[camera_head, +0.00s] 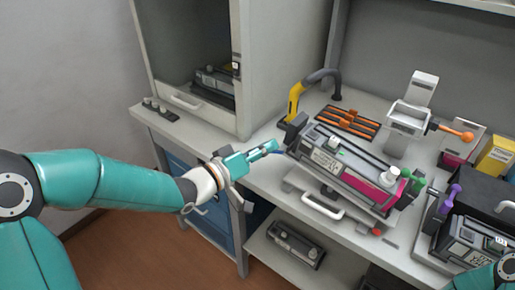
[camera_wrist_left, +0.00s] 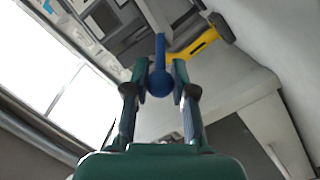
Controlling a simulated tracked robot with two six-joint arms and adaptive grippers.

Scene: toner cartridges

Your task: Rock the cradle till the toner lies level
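The cradle (camera_head: 330,185) stands on the bench and holds a long dark toner cartridge (camera_head: 327,159) with a pale label and a magenta section (camera_head: 369,190). The cartridge slants down to the right in the head view; I cannot tell its true tilt. A blue ball knob (camera_wrist_left: 160,83) on a blue stem shows in the left wrist view. My left gripper (camera_head: 272,148) is at the cradle's left end. In the left wrist view its fingers (camera_wrist_left: 160,88) are closed in on both sides of the knob and seem to touch it. My right gripper is out of view.
A purple-handled unit (camera_head: 452,196) stands further right. A cabinet (camera_head: 192,50) is behind left.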

